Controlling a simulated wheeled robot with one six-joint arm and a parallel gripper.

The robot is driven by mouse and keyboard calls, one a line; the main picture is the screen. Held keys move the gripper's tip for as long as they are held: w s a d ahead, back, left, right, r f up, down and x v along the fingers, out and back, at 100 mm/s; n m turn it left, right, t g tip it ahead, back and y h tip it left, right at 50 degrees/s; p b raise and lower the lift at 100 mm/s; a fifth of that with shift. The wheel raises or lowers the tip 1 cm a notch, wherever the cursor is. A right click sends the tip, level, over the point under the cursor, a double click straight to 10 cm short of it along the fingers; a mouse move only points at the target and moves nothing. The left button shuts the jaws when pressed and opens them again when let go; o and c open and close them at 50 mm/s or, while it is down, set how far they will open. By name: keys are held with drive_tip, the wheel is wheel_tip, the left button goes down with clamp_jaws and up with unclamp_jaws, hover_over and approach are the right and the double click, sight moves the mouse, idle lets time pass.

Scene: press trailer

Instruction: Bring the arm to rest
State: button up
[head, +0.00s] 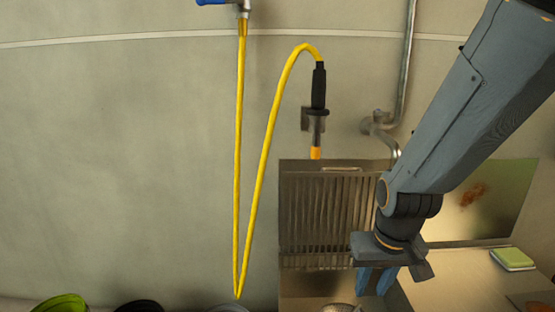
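My arm (465,110) reaches in from the upper right of the head view and slopes down to the left. My gripper (375,288) hangs at its lower end, pointing down, in front of the metal basin unit. Its two blue fingers stand apart with a narrow gap, and I see nothing held between them. The fingertips are near the bottom of the picture.
A yellow hose (240,150) loops down the wall from a blue-handled tap (215,2) to a black nozzle (318,88) in a wall holder. A ribbed metal panel (325,220) stands behind my gripper. A green-yellow sponge (512,259) lies on the right counter (455,290).

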drive_tip(key=s+a+r+n+g+y, duration=0.1)
drive_tip(key=s+a+r+n, duration=0.25)
drive_tip(key=s+a, duration=0.6)
drive_tip(key=s+a+r+n+g+y, duration=0.1)
drive_tip(key=s+a+r+n, duration=0.4)
drive_tip(key=a, duration=0.7)
drive_tip(key=d+r+m+h+p, duration=0.1)
drive_tip(key=d+r+m+p, duration=0.3)
drive_tip(key=d+r+p, duration=0.6)
drive_tip(key=s+d+r+m+h+p, duration=0.1)
drive_tip(key=d+r+m+p, duration=0.3)
drive_tip(key=d+r+p, duration=0.7)
drive_tip(key=shift+r+p, duration=1.9)
drive_tip(key=shift+p, duration=4.4)
